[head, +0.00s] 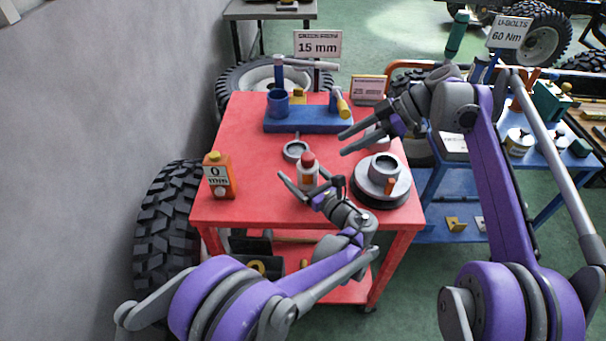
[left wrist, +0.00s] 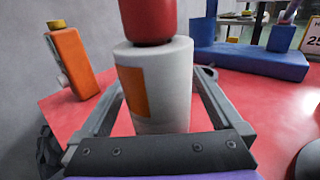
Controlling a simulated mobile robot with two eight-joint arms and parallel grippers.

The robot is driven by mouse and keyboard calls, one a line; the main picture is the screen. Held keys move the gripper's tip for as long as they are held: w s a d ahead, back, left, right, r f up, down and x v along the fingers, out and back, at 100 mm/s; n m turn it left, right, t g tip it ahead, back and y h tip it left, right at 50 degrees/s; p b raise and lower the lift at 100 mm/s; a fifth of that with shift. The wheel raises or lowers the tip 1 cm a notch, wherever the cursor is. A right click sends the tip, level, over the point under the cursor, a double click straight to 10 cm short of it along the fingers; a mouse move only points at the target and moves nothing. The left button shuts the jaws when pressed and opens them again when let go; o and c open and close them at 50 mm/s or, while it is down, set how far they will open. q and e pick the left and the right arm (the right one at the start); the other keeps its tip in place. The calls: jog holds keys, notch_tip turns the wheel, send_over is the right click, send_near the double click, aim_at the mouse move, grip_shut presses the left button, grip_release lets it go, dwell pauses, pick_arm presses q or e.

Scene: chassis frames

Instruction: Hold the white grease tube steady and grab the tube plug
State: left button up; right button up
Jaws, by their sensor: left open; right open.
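The white grease tube (head: 307,180) stands upright on the red cart near its front edge, with an orange label. Its red plug (head: 308,160) sits on top. In the left wrist view the tube (left wrist: 170,90) fills the middle and the plug (left wrist: 148,18) is cut off by the top edge. My left gripper (head: 311,180) is open, with its fingers on either side of the tube; red surface shows between the tube and each finger. My right gripper (head: 343,144) is open and empty, above and to the right of the plug, apart from it.
An orange gauge marked 0 mm (head: 219,177) stands at the cart's left. A grey ring (head: 295,150) lies behind the tube. A round hub on a dark disc (head: 382,185) is at the right. A blue tool holder (head: 308,120) stands at the back.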

pick_arm(q)
grip_shut()
dwell(0.4)
